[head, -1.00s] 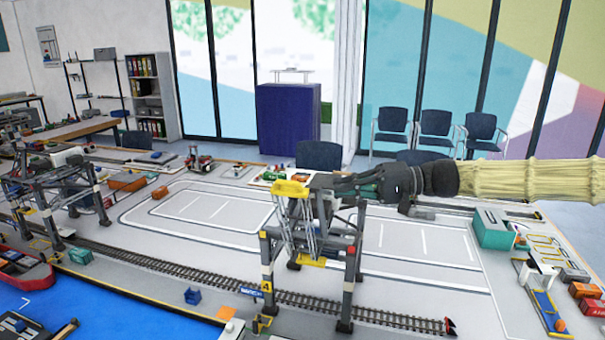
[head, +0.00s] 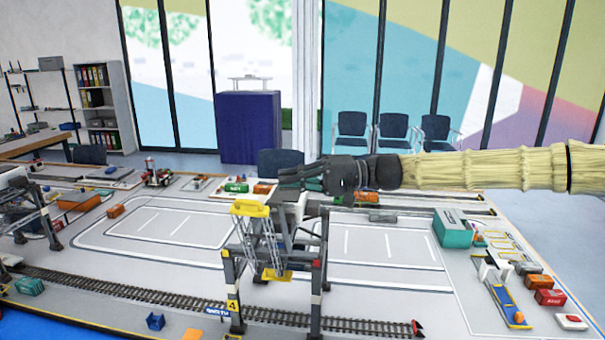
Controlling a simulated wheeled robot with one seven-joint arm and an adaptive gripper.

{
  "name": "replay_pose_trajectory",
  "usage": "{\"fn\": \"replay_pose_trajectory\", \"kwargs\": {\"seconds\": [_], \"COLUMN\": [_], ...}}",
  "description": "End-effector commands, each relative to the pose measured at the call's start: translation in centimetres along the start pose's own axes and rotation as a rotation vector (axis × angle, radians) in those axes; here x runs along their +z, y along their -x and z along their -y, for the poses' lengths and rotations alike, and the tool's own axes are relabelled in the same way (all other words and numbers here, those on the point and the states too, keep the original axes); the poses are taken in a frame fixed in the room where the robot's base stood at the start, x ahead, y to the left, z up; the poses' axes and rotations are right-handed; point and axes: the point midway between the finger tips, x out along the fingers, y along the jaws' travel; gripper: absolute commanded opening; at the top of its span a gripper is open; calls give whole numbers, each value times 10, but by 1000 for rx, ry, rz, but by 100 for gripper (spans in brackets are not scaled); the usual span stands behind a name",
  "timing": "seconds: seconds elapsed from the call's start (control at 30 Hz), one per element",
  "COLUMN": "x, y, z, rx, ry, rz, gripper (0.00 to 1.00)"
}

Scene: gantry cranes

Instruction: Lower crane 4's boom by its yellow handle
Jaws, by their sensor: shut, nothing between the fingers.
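Crane 4 (head: 317,270) stands over the rail track at the middle of the head view, with a yellow number 4 plate on its front leg. A yellow bar-like part (head: 250,208) sits at its top left, and thin rods run down from it to a lower yellow piece (head: 277,276). I cannot tell for sure which yellow part is the handle. My gripper (head: 287,178) is dark, shut and empty, and points left. It appears above and right of the upper yellow part, with a visible gap between them. It overlaps the view behind the crane's top.
Another crane (head: 40,205) stands at the left edge. A rail track (head: 130,295) runs along the front. A teal box (head: 452,228) and several small containers lie at the right. The marked grey yard (head: 165,230) left of crane 4 is mostly clear.

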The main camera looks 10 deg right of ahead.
Motion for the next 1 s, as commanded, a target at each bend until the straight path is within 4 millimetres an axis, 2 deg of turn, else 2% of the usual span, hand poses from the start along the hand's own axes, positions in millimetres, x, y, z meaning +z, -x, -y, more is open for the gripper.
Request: {"fn": "replay_pose_trajectory", "kwargs": {"seconds": [0.3,0.6,1.0], "x": [0,33,39], "y": [-54,-59,-60], "z": [2,1,-1], "rx": [2,0,1], "ry": [-3,-2,0], "rz": [2,0,-1], "gripper": [0,0,0]}}
